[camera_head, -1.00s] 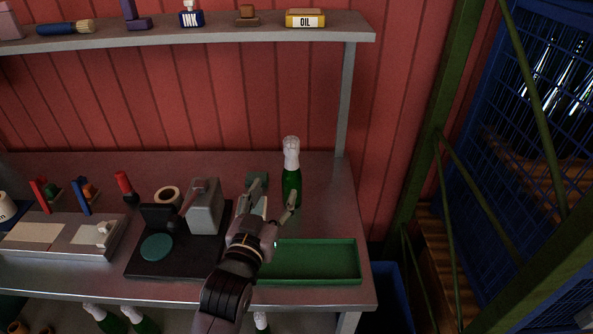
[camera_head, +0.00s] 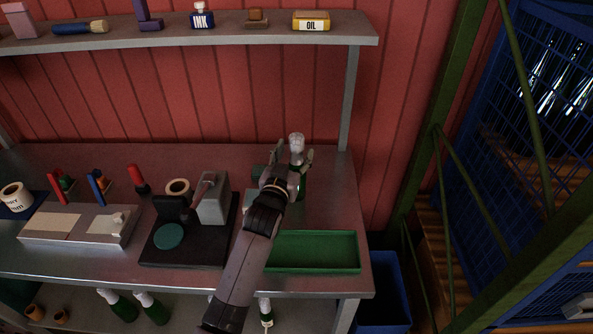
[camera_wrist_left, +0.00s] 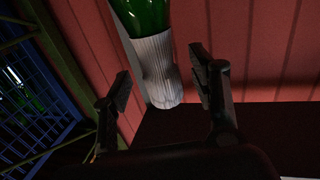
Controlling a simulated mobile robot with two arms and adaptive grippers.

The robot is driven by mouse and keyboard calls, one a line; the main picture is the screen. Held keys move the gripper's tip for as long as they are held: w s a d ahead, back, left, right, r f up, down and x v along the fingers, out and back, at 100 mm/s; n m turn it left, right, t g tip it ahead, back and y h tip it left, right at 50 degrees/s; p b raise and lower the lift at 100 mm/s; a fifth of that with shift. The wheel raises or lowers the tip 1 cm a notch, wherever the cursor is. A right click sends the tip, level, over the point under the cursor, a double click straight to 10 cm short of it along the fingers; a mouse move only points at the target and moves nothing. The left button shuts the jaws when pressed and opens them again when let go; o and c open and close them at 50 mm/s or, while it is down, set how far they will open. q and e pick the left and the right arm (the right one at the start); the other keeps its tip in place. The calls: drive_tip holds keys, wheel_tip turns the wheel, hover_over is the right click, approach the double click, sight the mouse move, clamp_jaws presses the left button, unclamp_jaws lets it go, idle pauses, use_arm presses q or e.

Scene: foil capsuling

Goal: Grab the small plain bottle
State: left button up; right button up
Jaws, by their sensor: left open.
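A green bottle (camera_head: 302,187) with a white, pleated foil-like top stands upright at the back right of the metal bench. My left gripper (camera_head: 293,152) is open, with one finger on each side of the bottle's upper part. The left wrist view shows the white top (camera_wrist_left: 159,72) between the two spread fingers, with a visible gap on at least the right side. The lower part of the bottle is partly hidden by my gripper and arm. I cannot make out a label on it. My right gripper is not in view.
A green tray (camera_head: 318,262) lies at the bench's front right. A black base with a grey device (camera_head: 212,200) stands left of my arm. An upper shelf (camera_head: 225,43) crosses the back. A blue bin (camera_head: 385,290) is at the right.

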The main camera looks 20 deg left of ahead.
use_arm(q)
drive_tip(key=shift+w, duration=1.25)
clamp_jaws()
